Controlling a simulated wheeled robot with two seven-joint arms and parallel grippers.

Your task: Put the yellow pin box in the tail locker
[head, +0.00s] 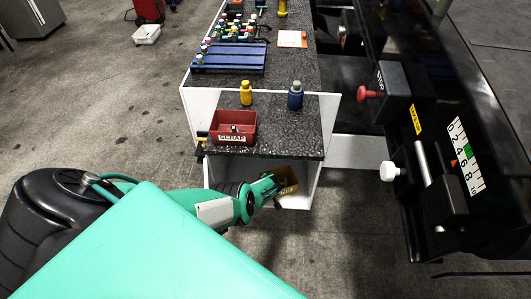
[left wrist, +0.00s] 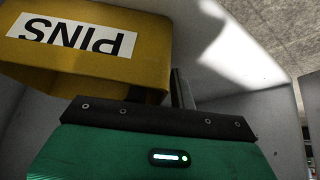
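The yellow pin box (head: 288,181) is at the tip of my left gripper (head: 277,187), in the open white-walled locker at the near end of the bench. In the left wrist view the yellow box (left wrist: 150,55), labelled PINS, fills the upper left, and its wall meets the dark fingers of my left gripper (left wrist: 165,92). The fingers look closed on that wall, though they are partly hidden. The tail locker (head: 308,190) has pale walls, which also show beside the box in the left wrist view (left wrist: 262,105). Whether the box touches the floor is hidden. My right gripper is not in view.
On the speckled bench top above stand a red SCRAP tray (head: 216,128), a yellow bottle (head: 246,93) and a blue bottle (head: 295,96). A blue rack (head: 228,66) is farther back. The black machine (head: 450,150) stands to the right, across a floor gap.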

